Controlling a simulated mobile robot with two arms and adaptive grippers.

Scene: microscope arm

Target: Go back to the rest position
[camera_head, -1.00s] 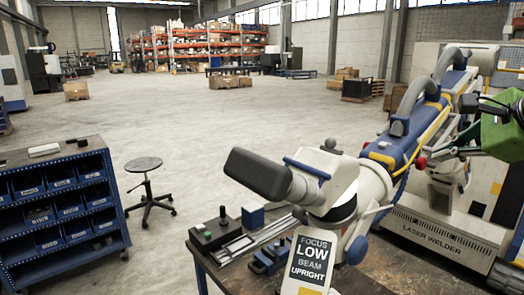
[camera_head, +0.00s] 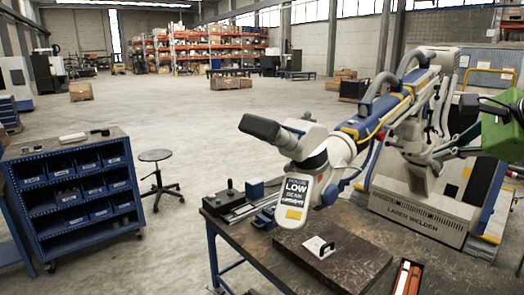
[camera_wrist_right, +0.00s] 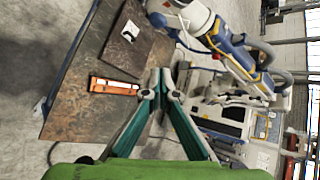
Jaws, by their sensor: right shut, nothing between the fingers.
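My right gripper (camera_head: 440,153) reaches in from the right edge of the head view, with a green body and dark slim fingers. Its fingertips are together and empty, in front of the laser welder (camera_head: 432,212). In the right wrist view, the fingertips (camera_wrist_right: 157,84) meet and hold nothing. The jointed microscope arm (camera_head: 375,118) of the welder stretches left over the workbench (camera_head: 255,238), with its dark eyepiece end (camera_head: 259,127) at the left. I cannot tell the exact gap between gripper and welder. My left gripper is out of view.
On the bench lie a dark plate (camera_head: 345,250) with a small handled piece and an orange-and-white item (camera_head: 407,278). A blue bin rack (camera_head: 75,190) and a stool (camera_head: 156,157) stand left. The floor beyond is open.

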